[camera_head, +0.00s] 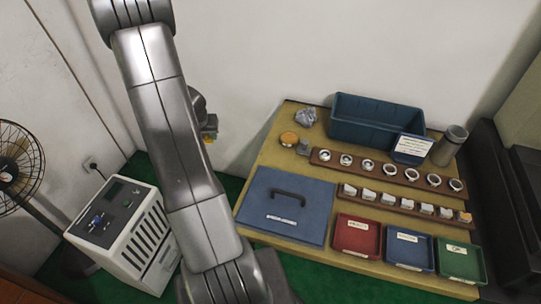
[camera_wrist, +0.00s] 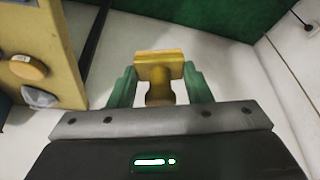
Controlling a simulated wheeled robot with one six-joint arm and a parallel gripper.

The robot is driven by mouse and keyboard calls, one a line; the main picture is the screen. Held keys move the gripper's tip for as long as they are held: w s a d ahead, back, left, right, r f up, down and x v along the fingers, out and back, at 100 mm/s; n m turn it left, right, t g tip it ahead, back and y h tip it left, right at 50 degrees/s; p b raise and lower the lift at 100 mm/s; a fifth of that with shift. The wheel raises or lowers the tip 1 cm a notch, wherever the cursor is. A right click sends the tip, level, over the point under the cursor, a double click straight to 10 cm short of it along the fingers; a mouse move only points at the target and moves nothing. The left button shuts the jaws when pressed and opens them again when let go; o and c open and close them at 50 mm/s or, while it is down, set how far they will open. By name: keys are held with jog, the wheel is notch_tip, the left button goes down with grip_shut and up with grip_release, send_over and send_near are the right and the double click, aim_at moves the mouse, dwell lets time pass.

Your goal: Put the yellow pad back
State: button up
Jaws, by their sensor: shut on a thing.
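The yellow pad (camera_wrist: 160,68) is a square yellow block with a rounded, darker yellow part below it. My gripper (camera_wrist: 160,90) has green fingers and is shut on this rounded part, one finger on each side. In the head view, a bit of the yellow pad (camera_head: 209,136) shows beside my arm, in front of the wall and left of the table. My gripper is mostly hidden behind my arm there. The pad is held in the air, clear of the wooden table (camera_head: 262,160).
A white machine (camera_head: 125,235) and fan stand left.

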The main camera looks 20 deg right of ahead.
jog(key=d+m+g+h+b, duration=0.3)
jog(key=d+m, duration=0.8)
jog(key=d, duration=0.1)
jog(key=m+g+b, duration=0.1)
jog(key=m+g, duration=0.3)
jog(key=m, duration=0.7)
send_over(276, 156)
jog(key=w+a, duration=0.1)
jog(key=shift+y, duration=0.4)
notch_tip(276, 156, down, 9)
jog(key=shift+f+p, duration=0.15)
jog(key=shift+p, duration=0.2)
jog(key=shift+f, duration=0.2)
jog(key=o, duration=1)
jog(key=shift+r, duration=0.1)
jog(key=b+v, duration=0.1)
jog(key=v, duration=1.1)
jog(key=shift+w+r, duration=0.1)
jog(key=shift+w, duration=0.05)
